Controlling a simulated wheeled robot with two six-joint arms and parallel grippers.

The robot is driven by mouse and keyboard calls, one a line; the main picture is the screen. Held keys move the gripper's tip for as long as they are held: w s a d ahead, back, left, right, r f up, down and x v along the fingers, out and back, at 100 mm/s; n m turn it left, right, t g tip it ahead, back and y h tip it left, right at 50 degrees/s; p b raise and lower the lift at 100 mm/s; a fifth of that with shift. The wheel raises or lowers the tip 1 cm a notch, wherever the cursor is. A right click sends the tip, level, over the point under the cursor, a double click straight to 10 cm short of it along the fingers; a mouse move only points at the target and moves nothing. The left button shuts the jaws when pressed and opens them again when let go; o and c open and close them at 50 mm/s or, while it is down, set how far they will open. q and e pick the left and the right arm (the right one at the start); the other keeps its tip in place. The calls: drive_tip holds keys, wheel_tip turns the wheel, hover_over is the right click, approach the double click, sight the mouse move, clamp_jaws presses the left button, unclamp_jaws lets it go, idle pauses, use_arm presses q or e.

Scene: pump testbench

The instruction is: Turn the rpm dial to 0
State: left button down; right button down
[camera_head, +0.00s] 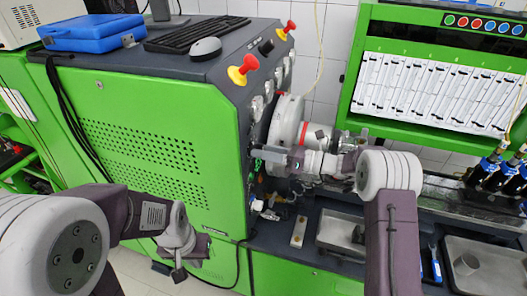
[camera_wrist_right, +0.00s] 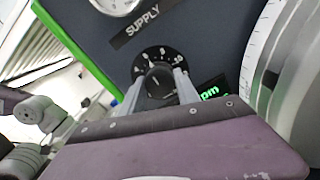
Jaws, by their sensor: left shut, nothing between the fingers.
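The rpm dial (camera_wrist_right: 160,80) is a round black knob with a white scale, below the "SUPPLY" label in the right wrist view. Its pointer mark is hard to read. A green-lit display (camera_wrist_right: 211,93) with "pm" visible sits beside it, partly hidden. My right gripper (camera_wrist_right: 160,92) has one finger on each side of the knob; I cannot tell whether they touch it. In the head view my right gripper (camera_head: 268,154) reaches left to the bench's front panel, and the dial cannot be made out. My left gripper (camera_head: 189,264) is shut and empty, low before the green side panel.
The green test bench (camera_head: 150,135) carries red-and-yellow emergency stops (camera_head: 243,69), a keyboard (camera_head: 197,34) and a blue case (camera_head: 92,33). A large grey flywheel (camera_wrist_right: 290,75) stands close right of the dial. Metal trays (camera_head: 342,234) lie lower right.

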drive_tip(key=shift+n+b, duration=11.8)
drive_tip(key=shift+b, duration=2.2)
drive_tip(key=shift+t, duration=0.3)
drive_tip(key=c, duration=0.9)
unclamp_jaws()
